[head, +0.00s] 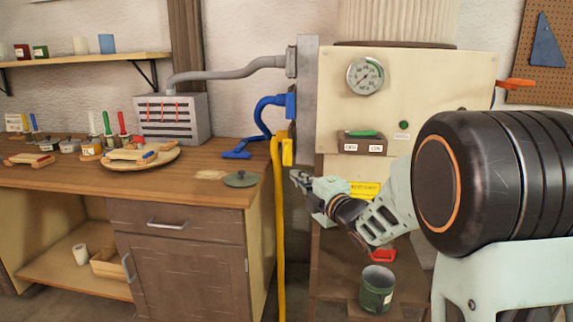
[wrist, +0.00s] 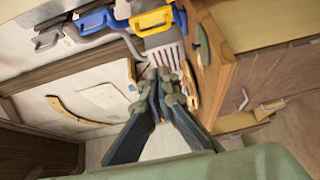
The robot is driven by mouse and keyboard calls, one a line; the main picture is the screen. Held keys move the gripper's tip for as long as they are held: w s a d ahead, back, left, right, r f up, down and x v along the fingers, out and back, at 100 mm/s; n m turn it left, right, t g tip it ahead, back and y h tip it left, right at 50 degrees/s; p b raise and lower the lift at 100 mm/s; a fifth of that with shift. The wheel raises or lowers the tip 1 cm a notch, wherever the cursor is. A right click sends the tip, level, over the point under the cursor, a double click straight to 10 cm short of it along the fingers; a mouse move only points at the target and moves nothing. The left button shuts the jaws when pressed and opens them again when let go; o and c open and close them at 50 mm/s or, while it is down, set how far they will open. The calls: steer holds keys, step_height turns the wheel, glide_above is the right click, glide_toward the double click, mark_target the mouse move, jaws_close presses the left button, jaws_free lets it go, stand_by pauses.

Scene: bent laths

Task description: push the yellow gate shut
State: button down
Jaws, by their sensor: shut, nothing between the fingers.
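The yellow gate (head: 287,149) is on the grey vertical duct beside the cream machine, with a yellow hose (head: 279,230) hanging below it. In the wrist view the yellow gate (wrist: 152,21) is at the top, with a loop-like handle beside it. How far the gate is open I cannot tell. My gripper (head: 297,177) is below and slightly right of the gate in the head view. Its fingers are together and empty. In the wrist view my gripper's tips (wrist: 157,75) lie apart from the gate in the picture; the depth between them is unclear.
A blue gate (head: 290,103) with a blue hose sits above the yellow one, and a grey gate (head: 291,62) above that. The cream machine (head: 425,90) stands right of the duct. The wooden workbench (head: 215,190) ends just left of the yellow hose.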

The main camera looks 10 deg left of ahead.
mark_target(286, 163)
steer(key=x, duration=0.3)
steer(key=d+x, duration=0.1)
steer(key=x, duration=0.3)
steer(key=w+x, duration=0.1)
steer(key=x, duration=0.3)
steer(key=shift+w+d, duration=0.15)
steer(key=shift+d, duration=0.05)
steer(key=shift+w+d, duration=0.15)
steer(key=shift+w, duration=0.5)
steer(key=shift+w+b, duration=0.15)
steer(key=shift+b, duration=0.15)
